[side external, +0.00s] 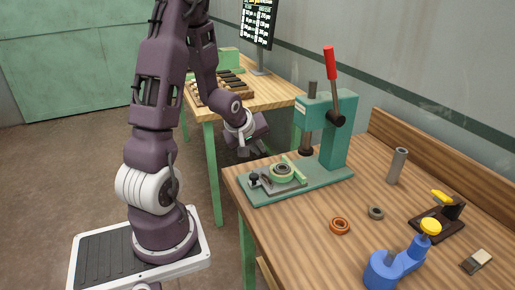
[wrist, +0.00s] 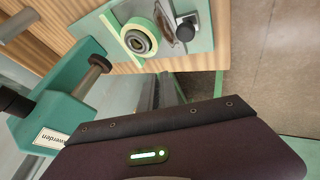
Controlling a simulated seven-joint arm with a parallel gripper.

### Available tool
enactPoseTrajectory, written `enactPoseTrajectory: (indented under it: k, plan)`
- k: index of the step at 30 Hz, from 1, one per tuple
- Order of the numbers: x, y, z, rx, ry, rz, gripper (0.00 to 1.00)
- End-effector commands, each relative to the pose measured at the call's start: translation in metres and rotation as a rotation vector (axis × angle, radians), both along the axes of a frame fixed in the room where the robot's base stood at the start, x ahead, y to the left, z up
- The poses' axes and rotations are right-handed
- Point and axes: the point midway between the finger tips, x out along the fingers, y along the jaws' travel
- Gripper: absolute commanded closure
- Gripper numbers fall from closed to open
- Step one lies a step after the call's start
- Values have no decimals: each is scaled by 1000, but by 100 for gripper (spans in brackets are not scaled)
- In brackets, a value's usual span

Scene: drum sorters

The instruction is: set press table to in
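The green press (side external: 325,130) stands at the near-left end of the wooden workbench. Its press table (side external: 270,187), a small grey sliding plate with a black knob (side external: 253,178), sits on the left part of the base, out from under the ram (side external: 306,150). A round metal ring part (side external: 283,171) sits in a pale green holder on it. The wrist view also shows the ring part (wrist: 138,39) and the black knob (wrist: 186,27). My gripper (side external: 258,150) hangs left of the press, above and behind the press table, apart from it.
The red-tipped press lever (side external: 330,65) stands upright. On the bench are an orange ring (side external: 340,225), a dark ring (side external: 376,213), a grey cylinder (side external: 398,165) and a blue tool (side external: 395,265). A second table (side external: 265,95) with a tray stands behind.

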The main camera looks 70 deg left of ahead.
Motion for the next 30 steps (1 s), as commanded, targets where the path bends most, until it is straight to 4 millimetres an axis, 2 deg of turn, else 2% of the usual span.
enactPoseTrajectory:
  k: [1,3,6,9,11,22,30]
  plan:
    - [-1,-9,1,1,30,-58,82]
    - [-8,-31,-1,17,141,-238,69]
    - [-29,-42,-3,82,322,-462,52]
    - [-42,-39,-4,129,422,-560,52]
    - [-43,-38,-9,132,435,-572,52]
    - [-28,-23,-62,129,436,-568,52]
    - [-25,-20,-68,132,430,-565,52]
